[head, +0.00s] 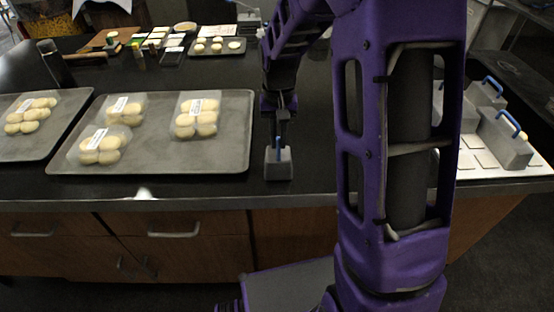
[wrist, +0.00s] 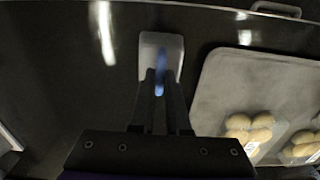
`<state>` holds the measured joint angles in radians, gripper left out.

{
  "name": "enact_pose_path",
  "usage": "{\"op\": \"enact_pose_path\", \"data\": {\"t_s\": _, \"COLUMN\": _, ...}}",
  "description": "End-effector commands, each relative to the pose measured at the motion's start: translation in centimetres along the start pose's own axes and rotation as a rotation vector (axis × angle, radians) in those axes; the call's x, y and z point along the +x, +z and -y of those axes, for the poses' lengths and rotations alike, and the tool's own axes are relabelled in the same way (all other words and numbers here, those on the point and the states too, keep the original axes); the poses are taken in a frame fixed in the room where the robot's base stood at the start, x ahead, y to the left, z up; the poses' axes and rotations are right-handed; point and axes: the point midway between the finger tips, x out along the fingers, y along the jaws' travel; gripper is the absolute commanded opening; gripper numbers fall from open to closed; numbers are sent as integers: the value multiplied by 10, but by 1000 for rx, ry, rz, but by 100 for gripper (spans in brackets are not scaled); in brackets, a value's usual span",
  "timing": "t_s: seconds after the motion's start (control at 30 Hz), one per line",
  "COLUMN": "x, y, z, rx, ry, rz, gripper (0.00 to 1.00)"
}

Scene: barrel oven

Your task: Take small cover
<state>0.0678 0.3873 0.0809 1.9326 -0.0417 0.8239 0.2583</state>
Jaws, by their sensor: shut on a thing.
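The small cover (head: 278,165) is a grey box-like piece with an upright blue handle. My gripper (head: 281,136) points down at it, with its fingers shut on the blue handle. The wrist view also shows the cover (wrist: 162,43) just beyond the fingertips of my gripper (wrist: 160,88), with the blue handle between them. The cover is upright over the black counter (head: 306,150), close to its front edge. I cannot tell whether it touches the counter or hangs just above it.
A large grey tray (head: 215,158) with several bags of buns lies left of the cover. Larger grey covers (head: 505,142) with blue handles stand on a white board (head: 470,172) at the right. Another bun tray (head: 238,53) is at the back. Counter around the cover is clear.

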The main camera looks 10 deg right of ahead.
Motion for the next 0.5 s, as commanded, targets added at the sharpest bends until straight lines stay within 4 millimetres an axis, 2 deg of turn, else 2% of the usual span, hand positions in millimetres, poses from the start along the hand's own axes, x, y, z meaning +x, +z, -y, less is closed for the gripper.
{"op": "enact_pose_path", "data": {"t_s": 0.03, "x": -11, "y": 0, "z": 0, "rx": 0, "ry": 0, "rz": -2, "gripper": 0}}
{"op": "enact_pose_path", "data": {"t_s": 0.5, "x": -54, "y": -1, "z": 0, "rx": -1, "ry": -1, "rz": -4, "gripper": 0}}
